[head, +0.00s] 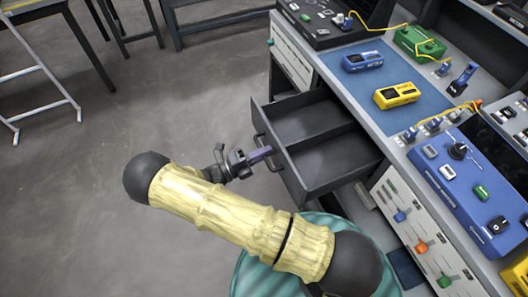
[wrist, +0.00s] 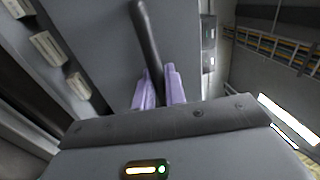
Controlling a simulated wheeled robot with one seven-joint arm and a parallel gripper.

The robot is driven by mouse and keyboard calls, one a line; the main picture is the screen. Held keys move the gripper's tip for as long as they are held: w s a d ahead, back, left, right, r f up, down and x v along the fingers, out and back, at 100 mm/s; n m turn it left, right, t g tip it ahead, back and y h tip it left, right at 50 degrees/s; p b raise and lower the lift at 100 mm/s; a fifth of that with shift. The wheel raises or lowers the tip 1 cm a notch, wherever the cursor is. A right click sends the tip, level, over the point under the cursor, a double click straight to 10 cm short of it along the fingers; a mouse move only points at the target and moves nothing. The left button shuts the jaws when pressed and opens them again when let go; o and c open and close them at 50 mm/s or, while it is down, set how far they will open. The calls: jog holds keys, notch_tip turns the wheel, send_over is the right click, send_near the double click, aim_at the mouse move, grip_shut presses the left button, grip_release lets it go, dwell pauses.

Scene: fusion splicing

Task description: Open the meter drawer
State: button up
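The meter drawer (head: 318,180) is a dark grey box pulled well out of the bench in the head view. It is empty, with a divider across its inside. Its dark bar handle (head: 263,141) is on the front panel, facing left. My gripper (head: 262,154) is at this handle, its purple fingertips against the front side of the drawer. In the wrist view the handle (wrist: 147,38) runs down between the two purple fingers (wrist: 159,88), which are close together on either side of it. The fingers look shut on the bar.
The bench top has a blue mat (head: 372,92) with a blue meter (head: 362,61) and a yellow meter (head: 397,95). A blue panel (head: 470,185) is at the right. Open grey floor (head: 90,210) lies left of the drawer.

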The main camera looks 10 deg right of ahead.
jog(key=shift+o, duration=0.4)
jog(key=shift+w+a, duration=0.15)
jog(key=shift+w, duration=0.05)
jog(key=shift+s+a+f, duration=0.15)
jog(key=b+v, duration=0.1)
jog(key=v, duration=1.5)
jog(key=shift+a+b, duration=0.4)
jog(key=shift+s, duration=0.1)
